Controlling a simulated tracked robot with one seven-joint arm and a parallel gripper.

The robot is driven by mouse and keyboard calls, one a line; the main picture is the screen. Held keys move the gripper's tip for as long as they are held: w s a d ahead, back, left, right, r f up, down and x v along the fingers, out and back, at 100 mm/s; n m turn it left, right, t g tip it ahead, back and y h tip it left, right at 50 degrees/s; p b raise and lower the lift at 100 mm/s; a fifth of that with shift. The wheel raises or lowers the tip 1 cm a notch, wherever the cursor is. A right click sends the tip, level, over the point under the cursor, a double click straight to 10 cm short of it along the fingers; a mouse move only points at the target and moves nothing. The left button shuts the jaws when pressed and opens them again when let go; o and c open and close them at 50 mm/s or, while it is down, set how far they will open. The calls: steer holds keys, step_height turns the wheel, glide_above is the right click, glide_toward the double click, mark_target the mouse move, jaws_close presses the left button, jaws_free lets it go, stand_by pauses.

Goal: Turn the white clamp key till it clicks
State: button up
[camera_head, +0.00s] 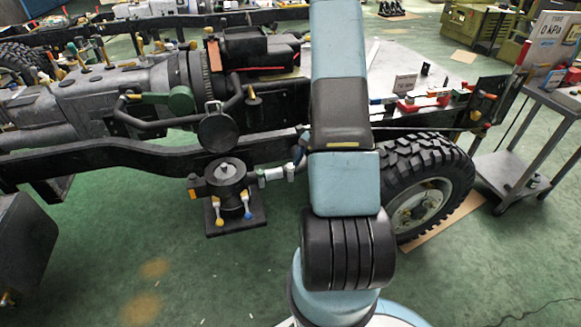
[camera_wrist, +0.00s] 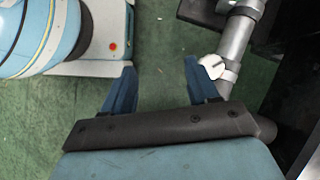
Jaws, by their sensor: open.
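The white clamp key (camera_wrist: 212,66) sits on a grey pipe (camera_wrist: 236,44) at the right of the wrist view. It is a small rounded white tab with a dark slot or line across it. My gripper (camera_wrist: 160,80) is open, with its two blue fingers spread and only green floor between them. The right finger is close beside the key and overlaps its left edge in the picture; I cannot tell if they touch. In the head view my arm hides most of the gripper. A pale pipe (camera_head: 272,174) shows there beside a black pump-like unit (camera_head: 228,190); the key is too small to make out.
The dark chassis rail (camera_head: 120,158) runs across behind the pipe. A large tyre (camera_head: 430,180) stands at the right, and a grey trolley (camera_head: 520,160) beyond it. In the wrist view, dark parts flank the pipe. Green floor is open in front.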

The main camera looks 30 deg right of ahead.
mark_target(291, 165)
steer(key=s+d+f+m+t+y, duration=0.3)
steer(key=d+f+m+t+y, duration=0.4)
steer(key=m+t, duration=0.55)
steer(key=shift+n+t, duration=0.65)
steer(key=shift+t, duration=0.1)
steer(key=x, duration=0.8)
steer(key=r+x, duration=0.1)
steer(key=x, duration=0.4)
steer(key=shift+w+d, duration=0.15)
steer(key=shift+d, duration=0.05)
steer(key=c, duration=0.9)
steer(key=shift+c, duration=0.2)
